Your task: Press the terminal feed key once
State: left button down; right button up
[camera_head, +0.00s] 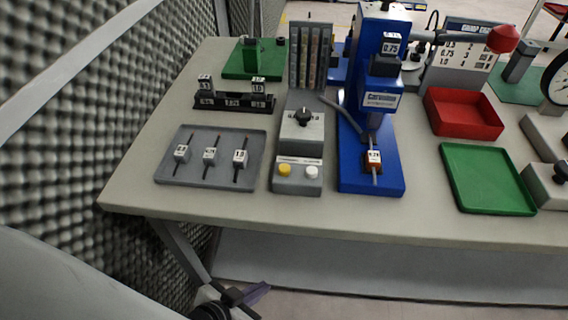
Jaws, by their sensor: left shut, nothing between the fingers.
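A grey control unit (298,158) stands near the front edge of the table. Its low front box carries a yellow round button (285,170) on the left and a white round button (312,172) on the right. A small label strip lies behind the buttons, too small to read, so I cannot tell which is the feed key. A black knob (303,117) sits higher on the unit. My left gripper (258,293) is shut and empty, below and in front of the table edge, well apart from the buttons. My right gripper is out of view.
A grey tray (168,174) with several tagged pieces lies left of the unit. A blue press (390,183) stands close on its right. A green tray (486,205) and a red tray (464,128) are further right. Grey foam wall (90,150) lines the left side.

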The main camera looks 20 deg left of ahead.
aim_at(285, 169)
jog(key=u, duration=1.4)
jog(key=k, duration=0.9)
jog(key=z, duration=1.3)
jog(key=i, duration=0.5)
